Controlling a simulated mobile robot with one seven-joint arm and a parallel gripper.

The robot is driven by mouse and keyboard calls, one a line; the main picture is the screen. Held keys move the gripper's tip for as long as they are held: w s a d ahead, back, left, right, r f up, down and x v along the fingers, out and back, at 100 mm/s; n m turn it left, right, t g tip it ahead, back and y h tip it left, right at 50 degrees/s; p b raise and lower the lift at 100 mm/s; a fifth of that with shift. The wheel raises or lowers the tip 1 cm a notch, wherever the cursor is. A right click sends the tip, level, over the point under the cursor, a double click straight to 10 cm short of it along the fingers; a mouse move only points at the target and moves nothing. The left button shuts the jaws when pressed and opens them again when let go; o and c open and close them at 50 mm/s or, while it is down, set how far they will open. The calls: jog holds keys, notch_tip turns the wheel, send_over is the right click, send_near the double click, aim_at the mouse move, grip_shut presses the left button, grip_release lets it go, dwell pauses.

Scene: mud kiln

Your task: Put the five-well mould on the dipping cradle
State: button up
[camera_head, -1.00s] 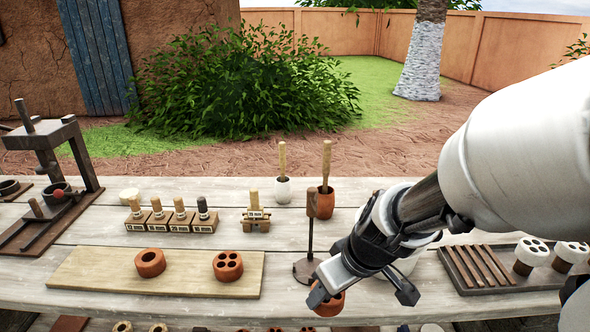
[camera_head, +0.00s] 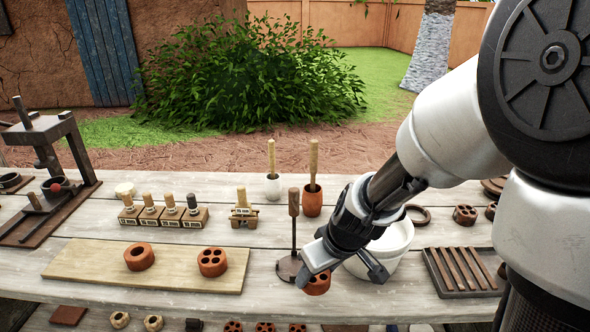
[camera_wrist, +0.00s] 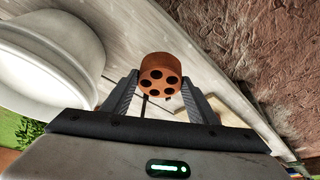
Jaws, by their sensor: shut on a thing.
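The five-well mould (camera_head: 318,284), a reddish-brown clay cylinder, is held between the fingers of my gripper (camera_head: 338,272). The wrist view shows the mould (camera_wrist: 160,74) with its holed face toward the camera and one finger on each side. I cannot tell how high it is above the table. A dark stand with an upright wooden handle (camera_head: 293,237) is just left of the mould; it may be the dipping cradle, but I cannot tell for sure. A white bucket (camera_head: 390,250) stands right behind my gripper, partly hidden by it.
A pale board (camera_head: 90,265) at left bears a one-hole ring (camera_head: 139,256) and a multi-well mould (camera_head: 212,262). Several stamps stand behind it. A slatted rack (camera_head: 462,270) is at right, partly hidden by my arm. A mortar with a pestle (camera_head: 313,198) is behind the stand.

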jog(key=w+a, duration=0.1)
jog(key=w, duration=0.1)
jog(key=w+a, duration=0.2)
jog(key=w, duration=0.1)
jog(key=w+a, duration=0.2)
jog(key=w, duration=0.1)
jog(key=shift+p, duration=0.35)
jog(key=shift+f+b, duration=0.45)
jog(key=shift+f, duration=1.3)
jog(key=shift+f, duration=0.2)
jog(key=o, duration=1.2)
